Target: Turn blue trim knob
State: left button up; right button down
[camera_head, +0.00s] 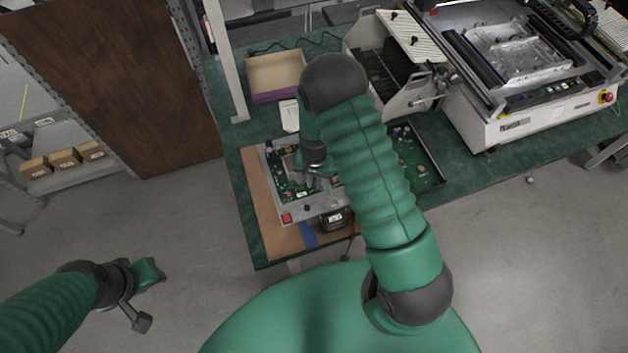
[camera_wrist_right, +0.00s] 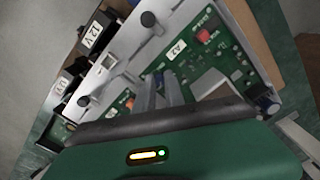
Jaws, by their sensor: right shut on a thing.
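A green circuit board in a grey frame (camera_head: 318,211) lies on the bench, and it also shows in the wrist view (camera_wrist_right: 226,62). My right gripper (camera_head: 318,180) reaches down over the board. In the wrist view its two grey fingers (camera_wrist_right: 165,92) are close together at the board's surface, shut on a small part. The fingers hide that part, at the spot taken for the blue trim knob; no blue shows there. My left gripper (camera_head: 140,300) hangs low over the floor, well away from the bench; its jaw state is unclear.
Another board in a dark tray (camera_head: 418,160) lies to the right. A cardboard box (camera_head: 275,75) and a white machine (camera_head: 540,125) stand farther back.

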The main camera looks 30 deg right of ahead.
aim_at(314, 184)
jog(key=shift+m, duration=1.1)
jog(key=c, duration=1.4)
grip_release()
jog(key=shift+r, duration=0.4)
notch_tip(314, 184, up, 16)
jog(key=b, duration=0.1)
